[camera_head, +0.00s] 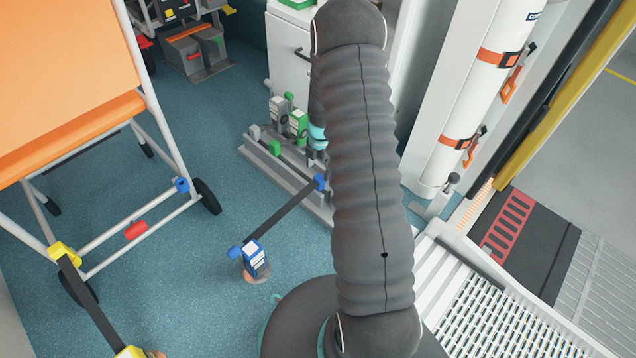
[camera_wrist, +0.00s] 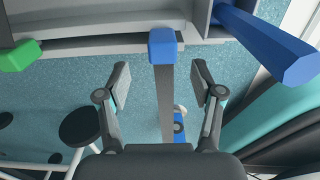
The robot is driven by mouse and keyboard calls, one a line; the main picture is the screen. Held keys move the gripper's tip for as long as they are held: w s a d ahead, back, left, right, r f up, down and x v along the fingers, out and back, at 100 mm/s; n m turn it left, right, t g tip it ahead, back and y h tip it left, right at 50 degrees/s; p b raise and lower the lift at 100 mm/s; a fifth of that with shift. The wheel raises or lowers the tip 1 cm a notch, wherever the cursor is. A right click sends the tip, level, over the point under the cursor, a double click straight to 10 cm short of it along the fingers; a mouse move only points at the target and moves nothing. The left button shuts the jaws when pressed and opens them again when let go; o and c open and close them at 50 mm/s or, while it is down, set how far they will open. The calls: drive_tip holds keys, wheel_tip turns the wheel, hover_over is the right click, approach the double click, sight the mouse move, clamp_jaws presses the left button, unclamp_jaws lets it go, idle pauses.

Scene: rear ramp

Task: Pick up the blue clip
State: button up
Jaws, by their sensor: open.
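A blue clip (camera_head: 320,182) sits at the upper end of a dark strap (camera_head: 280,215) in the head view. In the wrist view the blue clip (camera_wrist: 162,46) is just beyond my fingertips, roughly centred between them. The strap (camera_wrist: 165,95) runs back between the fingers. My gripper (camera_wrist: 162,80) is open and empty, with a finger on each side of the strap. In the head view my arm hides most of the gripper. The strap's lower end meets a blue-and-white floor unit (camera_head: 256,262) with another blue piece (camera_head: 236,252).
A grey rail rack (camera_head: 285,182) with green and grey units stands by the white cabinet (camera_head: 290,70). An orange wheeled chair (camera_head: 70,80) is at left, with a blue clip (camera_head: 181,185) on its frame. A large blue bar (camera_wrist: 268,45) is right in the wrist view.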

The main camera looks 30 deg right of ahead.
sight(319, 177)
drive_tip(key=shift+d+f+b, duration=0.15)
drive_tip(key=shift+f+b, duration=0.35)
drive_tip(key=shift+f, duration=2.2)
clamp_jaws()
wheel_tip(319, 177, up, 10)
drive_tip(key=shift+r+p, duration=0.1)
drive_tip(key=shift+p, duration=0.7)
drive_tip(key=shift+r, duration=0.1)
wheel_tip(319, 177, up, 3)
drive_tip(key=shift+f+p, duration=0.1)
drive_tip(key=shift+p, duration=0.75)
wheel_tip(319, 177, down, 8)
drive_tip(key=shift+b, duration=0.95)
